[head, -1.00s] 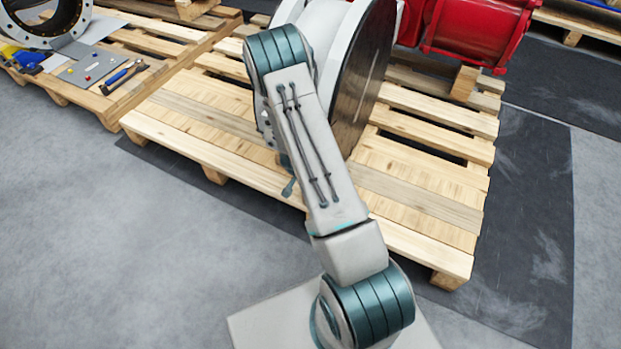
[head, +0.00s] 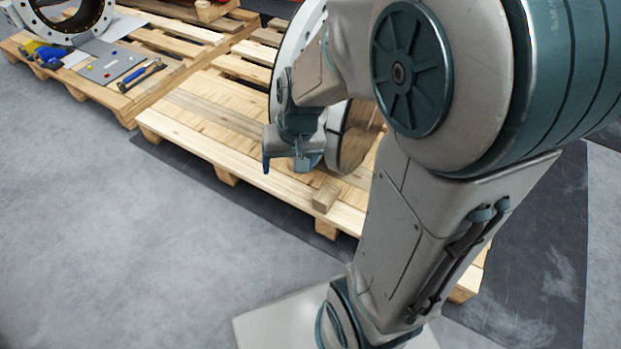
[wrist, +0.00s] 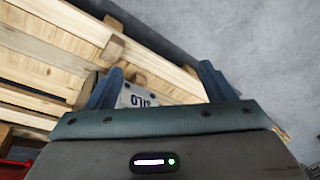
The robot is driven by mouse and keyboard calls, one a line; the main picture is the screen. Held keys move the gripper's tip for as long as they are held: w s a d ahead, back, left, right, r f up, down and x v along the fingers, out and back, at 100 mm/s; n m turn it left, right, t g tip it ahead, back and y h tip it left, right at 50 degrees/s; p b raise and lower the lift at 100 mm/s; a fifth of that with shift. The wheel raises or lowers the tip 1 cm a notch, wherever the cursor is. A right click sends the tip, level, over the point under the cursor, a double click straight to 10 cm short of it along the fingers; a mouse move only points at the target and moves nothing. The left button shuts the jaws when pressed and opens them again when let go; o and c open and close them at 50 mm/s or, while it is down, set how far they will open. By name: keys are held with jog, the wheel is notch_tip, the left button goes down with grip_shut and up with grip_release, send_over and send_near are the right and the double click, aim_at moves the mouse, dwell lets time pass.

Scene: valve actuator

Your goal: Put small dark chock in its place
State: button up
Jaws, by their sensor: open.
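A small brownish wooden block (head: 326,196), which looks like the chock, lies near the front edge of the near pallet (head: 190,130) in the head view. My gripper (head: 287,163) is open, pointing down in front of the large white flanged valve body (head: 285,62), to the left of the block and apart from it. A small wooden block (wrist: 113,49) shows on a pallet board beyond the left finger. I cannot tell whether a darker chock or its place is hidden behind my arm.
A second pallet at the upper left carries a black-bored flange (head: 70,15), a grey board (head: 110,66) and a blue-handled hammer (head: 140,75). The grey floor (head: 150,250) in front is clear. A lettered grey surface (wrist: 145,98) shows between the fingers in the wrist view.

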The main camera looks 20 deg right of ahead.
jog(key=s+r+n, duration=0.1)
jog(key=s+r, duration=0.1)
jog(key=s, duration=0.2)
jog(key=s+d+r+n+h, duration=0.1)
jog(key=s+r, duration=0.1)
jog(key=s, duration=0.3)
jog(key=shift+s+r+g, duration=0.2)
jog(key=shift+r+g, duration=0.1)
jog(key=shift+g, duration=0.1)
